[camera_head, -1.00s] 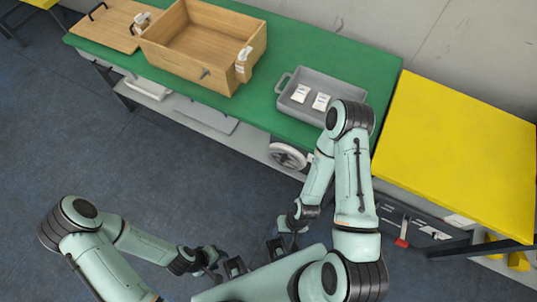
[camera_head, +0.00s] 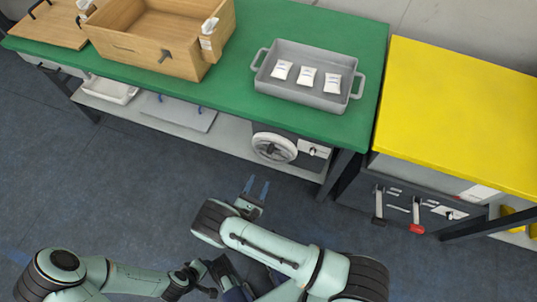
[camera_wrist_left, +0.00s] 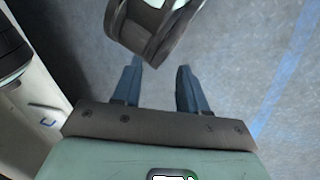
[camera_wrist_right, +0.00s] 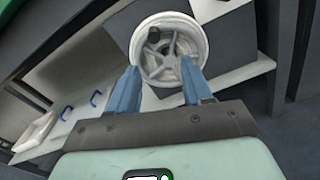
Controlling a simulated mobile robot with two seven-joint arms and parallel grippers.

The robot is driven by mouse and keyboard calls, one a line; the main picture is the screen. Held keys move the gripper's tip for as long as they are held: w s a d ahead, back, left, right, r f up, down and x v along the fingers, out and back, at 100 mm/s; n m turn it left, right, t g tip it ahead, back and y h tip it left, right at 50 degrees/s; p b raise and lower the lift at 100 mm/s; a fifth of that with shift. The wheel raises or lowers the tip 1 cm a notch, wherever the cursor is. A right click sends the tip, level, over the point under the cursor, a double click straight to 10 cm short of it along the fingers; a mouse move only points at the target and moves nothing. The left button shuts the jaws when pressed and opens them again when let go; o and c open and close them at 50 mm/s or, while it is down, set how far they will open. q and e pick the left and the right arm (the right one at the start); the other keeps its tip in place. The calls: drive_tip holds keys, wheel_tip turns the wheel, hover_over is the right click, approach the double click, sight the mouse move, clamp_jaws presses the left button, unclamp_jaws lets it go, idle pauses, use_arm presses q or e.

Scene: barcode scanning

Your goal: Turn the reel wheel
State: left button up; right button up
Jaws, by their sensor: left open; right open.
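The reel wheel (camera_head: 274,147) is a grey-white spoked wheel on a dark box under the green table, near its right end. In the right wrist view the wheel (camera_wrist_right: 168,48) faces me, with a dark round knob on its upper left, just beyond my fingertips. My right gripper (camera_head: 257,187) is open and empty, below the wheel in the head view and apart from it. It also shows in the right wrist view (camera_wrist_right: 162,88). My left gripper (camera_wrist_left: 157,75) is open and empty over the floor, with a dark-banded arm part of mine close ahead of its fingers.
The green table (camera_head: 290,30) carries a wooden box (camera_head: 160,40) and a grey tray (camera_head: 310,85) with three white packets. A yellow table (camera_head: 460,110) stands at right, with a dark box with levers (camera_head: 410,205) below. A lower shelf (camera_head: 220,140) and table leg flank the wheel. Floor at left is clear.

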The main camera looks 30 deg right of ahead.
use_arm(q)
drive_tip(key=shift+w+a+f+t+b, duration=0.2)
drive_tip(key=shift+w+a+f+b, duration=0.2)
drive_tip(key=shift+w, duration=0.2)
drive_tip(key=shift+w+a+f+t+b, duration=0.2)
drive_tip(key=shift+w+f+b, duration=0.05)
drive_tip(key=shift+w+f, duration=0.25)
use_arm(e)
drive_tip(key=x, duration=1.3)
drive_tip(key=shift+w+a+r, duration=0.25)
drive_tip(key=shift+w+r, duration=0.05)
drive_tip(key=shift+w, duration=0.1)
clamp_jaws()
